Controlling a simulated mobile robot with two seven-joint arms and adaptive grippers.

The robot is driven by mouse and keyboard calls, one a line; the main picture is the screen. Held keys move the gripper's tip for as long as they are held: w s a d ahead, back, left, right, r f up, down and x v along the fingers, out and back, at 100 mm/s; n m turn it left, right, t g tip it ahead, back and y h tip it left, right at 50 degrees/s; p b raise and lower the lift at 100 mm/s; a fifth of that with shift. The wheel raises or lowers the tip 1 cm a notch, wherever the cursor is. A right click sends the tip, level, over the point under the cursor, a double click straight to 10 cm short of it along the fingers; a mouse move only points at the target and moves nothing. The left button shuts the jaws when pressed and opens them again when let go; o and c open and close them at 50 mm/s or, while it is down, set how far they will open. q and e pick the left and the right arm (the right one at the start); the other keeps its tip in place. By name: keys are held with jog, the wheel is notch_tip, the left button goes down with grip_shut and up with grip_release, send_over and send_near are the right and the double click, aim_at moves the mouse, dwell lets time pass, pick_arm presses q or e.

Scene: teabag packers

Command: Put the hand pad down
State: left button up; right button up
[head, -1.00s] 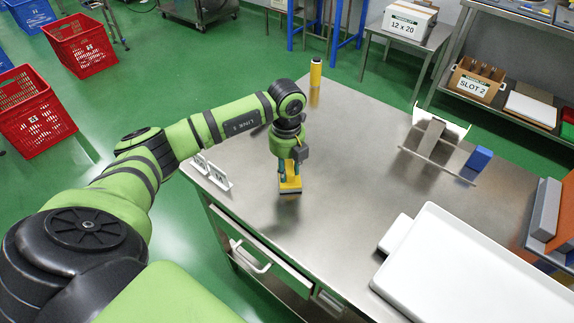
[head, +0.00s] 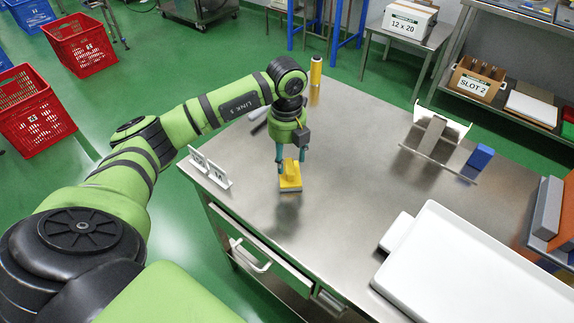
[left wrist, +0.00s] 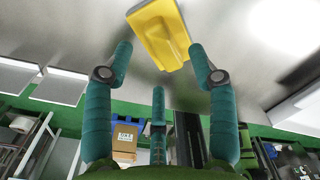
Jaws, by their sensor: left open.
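The yellow hand pad (head: 290,181) sits on the steel table (head: 345,175), near its left edge. In the left wrist view the hand pad (left wrist: 158,36) lies beyond the fingertips, with a raised grip on its top. My left gripper (head: 291,158) is open just above the pad, pointing down. My right gripper is in neither view.
A yellow cylinder (head: 316,72) stands at the far corner. A white tray (head: 470,270), a metal stand (head: 432,138) and a blue block (head: 480,157) are on the right. The middle of the table is clear.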

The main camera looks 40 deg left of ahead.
aim_at(287, 166)
pick_arm(q)
notch_tip(287, 166, up, 8)
jog(key=b, duration=0.1)
dwell(0.6)
